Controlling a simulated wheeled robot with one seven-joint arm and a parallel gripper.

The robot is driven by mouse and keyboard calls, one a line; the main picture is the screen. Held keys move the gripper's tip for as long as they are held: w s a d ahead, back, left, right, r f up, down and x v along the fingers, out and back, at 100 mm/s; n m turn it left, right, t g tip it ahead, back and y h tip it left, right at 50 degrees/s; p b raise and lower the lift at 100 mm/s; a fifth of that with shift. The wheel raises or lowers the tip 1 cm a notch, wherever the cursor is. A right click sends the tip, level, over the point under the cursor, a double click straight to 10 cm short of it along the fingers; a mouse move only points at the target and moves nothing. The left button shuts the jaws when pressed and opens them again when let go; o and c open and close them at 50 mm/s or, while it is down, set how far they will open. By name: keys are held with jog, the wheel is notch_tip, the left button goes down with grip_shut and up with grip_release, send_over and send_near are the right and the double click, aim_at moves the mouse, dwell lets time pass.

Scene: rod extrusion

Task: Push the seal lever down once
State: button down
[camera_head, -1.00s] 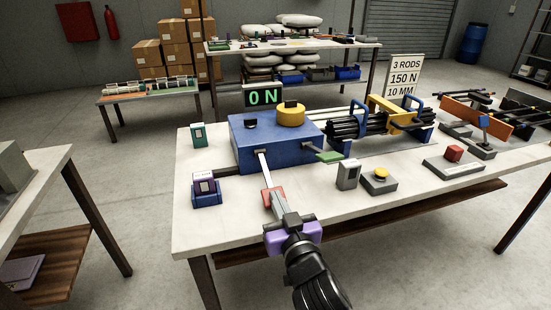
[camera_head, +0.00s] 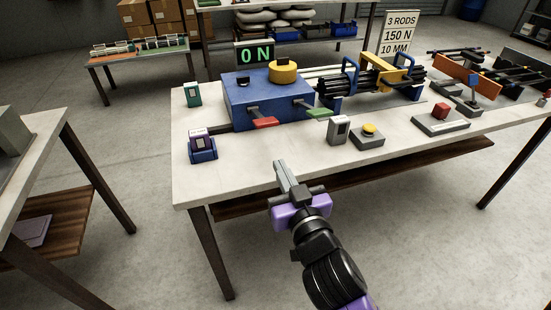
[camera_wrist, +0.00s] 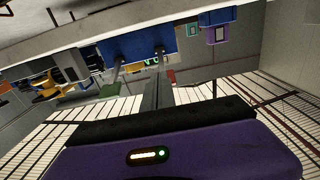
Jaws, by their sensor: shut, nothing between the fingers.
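The blue machine (camera_head: 240,105) on the table has two levers on its front. One has a red handle (camera_head: 265,122), the other a green handle (camera_head: 318,113); I cannot read which is the seal lever. Both levers stick out toward me at a similar angle. My gripper (camera_head: 281,166) is shut and empty, over the table's front edge, apart from both levers and nearer to me. In the wrist view the fingers (camera_wrist: 156,92) point toward the blue machine (camera_wrist: 138,45), with the green handle (camera_wrist: 95,92) on the left and the red handle (camera_wrist: 171,76) just right of the fingers.
A display reading 0 N (camera_head: 254,54) stands behind the machine. A grey block (camera_head: 339,130) and a yellow button box (camera_head: 368,136) sit to the right on the table. A blue holder (camera_head: 202,151) stands at left.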

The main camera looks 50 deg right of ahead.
jog(key=shift+v, duration=1.15)
